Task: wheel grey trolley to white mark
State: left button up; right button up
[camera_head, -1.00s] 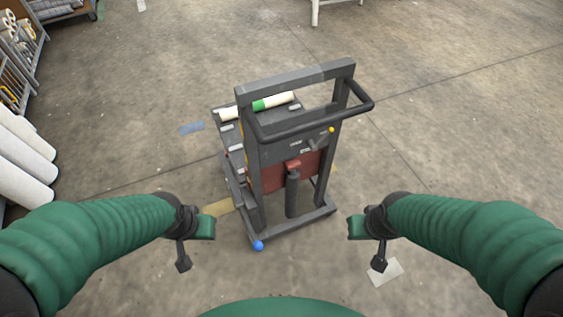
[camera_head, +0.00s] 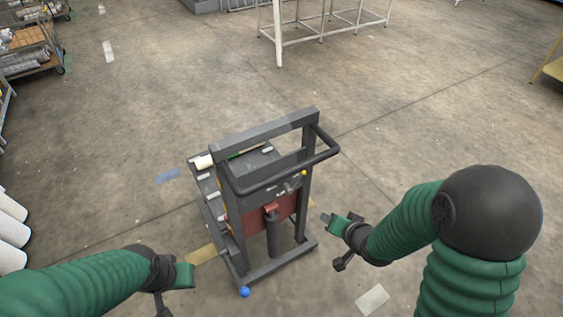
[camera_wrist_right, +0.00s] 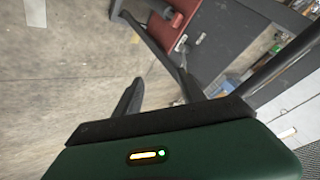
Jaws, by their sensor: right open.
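The grey trolley (camera_head: 226,230) stands on the concrete floor in the middle of the head view. Its dark looped push handle (camera_head: 290,178) points towards me and to the right. The trolley's red panel and frame (camera_wrist_right: 230,40) also show in the right wrist view. My right gripper (camera_head: 335,240) is open and empty, low beside the trolley's right side, apart from the handle; its fingers (camera_wrist_right: 160,88) are spread in the wrist view. My left gripper (camera_head: 168,292) is at the lower left, clear of the trolley. A white floor mark (camera_head: 372,300) lies at the lower right.
Other pale floor marks (camera_head: 108,50) lie at the upper left. A blue patch (camera_head: 168,175) and a yellow patch (camera_head: 200,255) lie near the trolley. A white frame table (camera_head: 279,40) stands behind. Racks (camera_head: 30,50) and white rolls (camera_head: 10,230) line the left. The floor between is open.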

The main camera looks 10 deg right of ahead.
jog(key=w+a+r+m+t+y+p, duration=0.35)
jog(key=r+m+t+y+p, duration=0.2)
jog(key=r+m, duration=0.3)
jog(key=p+x, duration=0.1)
jog(key=x, duration=1.6)
jog(key=shift+s+a+n+p, duration=0.2)
jog(key=shift+a+n+p, duration=0.15)
jog(key=shift+n, duration=0.1)
jog(key=shift+r, duration=0.15)
grip_shut()
pick_arm(q)
jog(key=w+v, duration=0.2)
jog(key=v, duration=0.7)
jog(key=shift+r, duration=0.2)
pick_arm(e)
jog(key=shift+s, duration=0.1)
